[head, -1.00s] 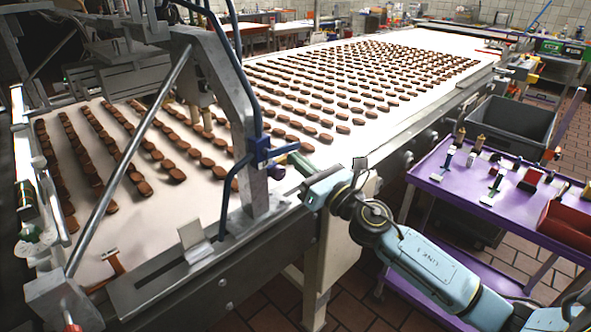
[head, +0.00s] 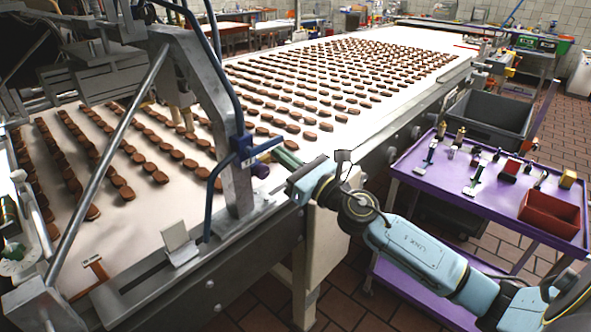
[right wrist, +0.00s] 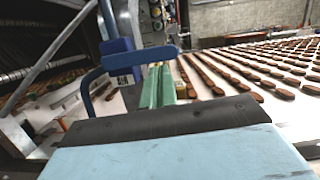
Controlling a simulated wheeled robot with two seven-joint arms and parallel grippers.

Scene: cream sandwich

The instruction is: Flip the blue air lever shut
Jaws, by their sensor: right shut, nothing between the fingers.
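The blue air lever (head: 268,146) sticks out to the right from a blue valve block (head: 243,150) on the grey metal post beside the conveyor. In the right wrist view, the lever (right wrist: 140,58) crosses in front of the fingertips, with the blue block at its left. My right gripper (head: 285,158) is shut and empty, its green fingers pointing at the lever from the right. In the right wrist view, the fingers (right wrist: 157,86) lie together just below the lever's right part. I cannot tell whether they touch it. My left gripper is not in view.
A blue hose (head: 222,75) runs along the post (head: 236,185). A slanted metal bar (head: 105,170) stands at the left. The white conveyor (head: 350,120) carries many brown biscuits. A purple cart (head: 480,200) with a red bin (head: 549,215) stands right of my arm.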

